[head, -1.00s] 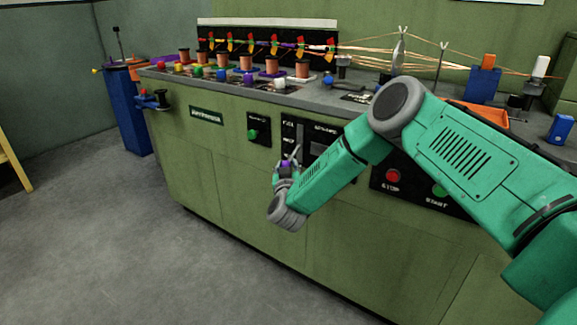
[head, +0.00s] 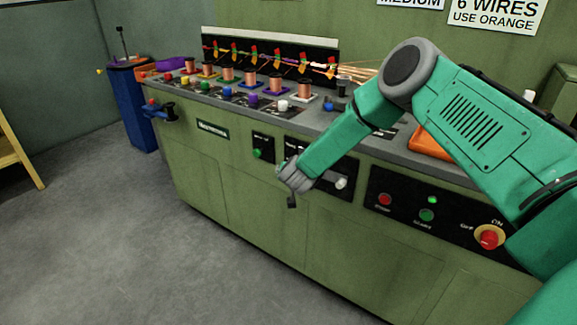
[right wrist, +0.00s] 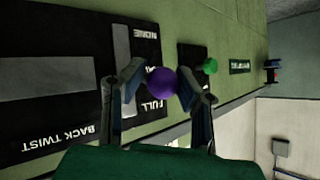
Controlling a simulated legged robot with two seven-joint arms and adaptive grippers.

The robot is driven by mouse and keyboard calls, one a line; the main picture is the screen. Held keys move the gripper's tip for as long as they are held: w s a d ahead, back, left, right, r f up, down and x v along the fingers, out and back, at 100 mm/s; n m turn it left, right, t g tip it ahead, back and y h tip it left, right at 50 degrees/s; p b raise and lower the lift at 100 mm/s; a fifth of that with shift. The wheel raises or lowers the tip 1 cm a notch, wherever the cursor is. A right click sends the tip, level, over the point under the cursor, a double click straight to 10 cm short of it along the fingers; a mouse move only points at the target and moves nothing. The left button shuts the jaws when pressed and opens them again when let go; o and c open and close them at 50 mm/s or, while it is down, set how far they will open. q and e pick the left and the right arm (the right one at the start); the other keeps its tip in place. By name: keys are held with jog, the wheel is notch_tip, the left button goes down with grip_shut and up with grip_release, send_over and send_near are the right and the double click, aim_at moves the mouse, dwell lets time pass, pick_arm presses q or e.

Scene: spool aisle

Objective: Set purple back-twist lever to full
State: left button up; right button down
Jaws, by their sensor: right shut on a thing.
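The purple lever knob (right wrist: 162,82) shows in the right wrist view between the two fingers of my right gripper (right wrist: 160,76), which is shut on it. The knob is by the "FULL" marking of the black back-twist panel (right wrist: 75,105), next to its vertical grey slot. In the head view my right gripper (head: 292,175) is at the left end of the panel (head: 325,168) on the machine front, and it hides the purple knob. My left gripper is not in view.
A green button (head: 257,154) is just left of the gripper. A pale knob (head: 341,183) sticks out at right. A red button (head: 385,200), green button (head: 427,215) and yellow-based red switch (head: 489,237) are farther right. Copper spools line the worktop. The floor in front is clear.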

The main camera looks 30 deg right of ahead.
jog(key=r+y+p, duration=0.1)
jog(key=w+r+p, duration=0.1)
jog(key=r, duration=0.1)
jog(key=shift+d+m+g+y+p, duration=0.15)
jog(key=shift+m+g+y+p, duration=0.15)
jog(key=shift+m+g+y, duration=0.1)
jog(key=shift+w+d+r+p, duration=0.15)
jog(key=shift+p, duration=0.15)
jog(key=shift+d, duration=0.1)
jog(key=c, duration=1.3)
grip_release()
jog(key=shift+w, duration=0.15)
jog(key=shift+o, duration=0.2)
jog(key=shift+d+f, duration=0.15)
jog(key=shift+f, duration=0.25)
jog(key=shift+s, duration=0.2)
